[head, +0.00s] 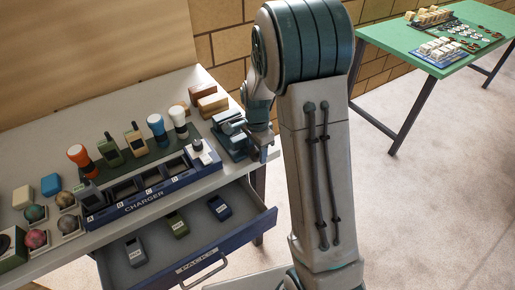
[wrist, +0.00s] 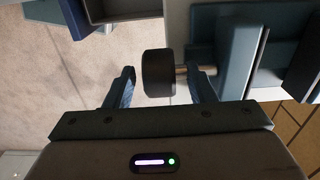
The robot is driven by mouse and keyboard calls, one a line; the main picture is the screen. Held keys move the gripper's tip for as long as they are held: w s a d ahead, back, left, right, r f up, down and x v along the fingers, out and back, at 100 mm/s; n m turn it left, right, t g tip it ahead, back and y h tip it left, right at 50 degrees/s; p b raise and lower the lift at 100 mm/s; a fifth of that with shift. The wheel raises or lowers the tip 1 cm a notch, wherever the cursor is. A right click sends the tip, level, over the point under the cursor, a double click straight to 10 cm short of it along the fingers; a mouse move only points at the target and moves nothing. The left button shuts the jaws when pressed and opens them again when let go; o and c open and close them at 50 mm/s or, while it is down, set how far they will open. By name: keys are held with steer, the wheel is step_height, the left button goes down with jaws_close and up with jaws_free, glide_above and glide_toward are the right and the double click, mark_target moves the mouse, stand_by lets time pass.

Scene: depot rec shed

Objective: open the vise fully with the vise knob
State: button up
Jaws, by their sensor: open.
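The blue-grey vise (head: 233,146) stands at the right end of the workbench, partly hidden by my arm. In the wrist view its blue body (wrist: 234,60) fills the right side. The black round vise knob (wrist: 158,72) sits on a short metal shaft coming out of the vise. My gripper (wrist: 161,82) is open, with one finger left of the knob and the other on its right, by the shaft. Gaps show beside the knob, and I see no grip on it. In the head view my gripper (head: 262,140) is beside the vise, and the knob is hard to make out.
A blue charger rack (head: 150,197) with radios and torches behind it stands left of the vise. An open drawer (head: 200,240) with several packs juts out below. Wooden blocks (head: 212,104) lie behind the vise. A green table (head: 425,70) stands far right; floor between is clear.

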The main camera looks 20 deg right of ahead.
steer(key=c, duration=1)
steer(key=shift+a, duration=0.1)
steer(key=shift+s+a+f+t+h+b, duration=0.15)
steer(key=shift+t+h+b, duration=0.35)
steer(key=shift+h, duration=0.9)
steer(key=shift+r, duration=0.2)
steer(key=o, duration=1)
